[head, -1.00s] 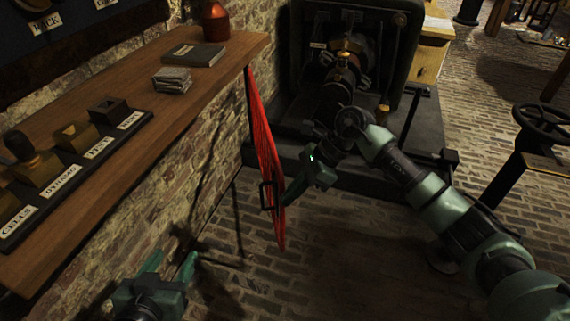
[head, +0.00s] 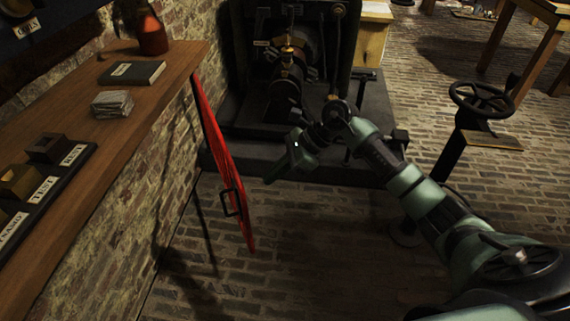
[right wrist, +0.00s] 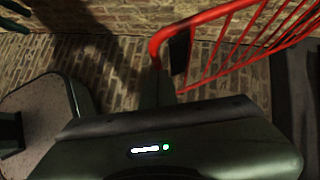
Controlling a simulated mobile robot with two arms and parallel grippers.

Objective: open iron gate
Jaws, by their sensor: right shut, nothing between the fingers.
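The red iron gate (head: 217,150) stands out from the brick wall under the shelf's far end, seen nearly edge-on in the head view. Its black handle (head: 231,202) is on the face towards the left. My right gripper (head: 268,181) is shut and empty, to the right of the gate, with a small visible gap. In the right wrist view the gate's red frame and bars (right wrist: 205,22) fill the upper right, beyond the gripper. Whether the gripper touches the gate there cannot be told. My left gripper is not visible in the head view.
A wooden shelf (head: 150,95) with a book, papers and labelled blocks runs along the left wall. A large dark machine (head: 290,60) stands behind the gate. A handwheel on a post (head: 482,100) is at the right. The brick floor in front is clear.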

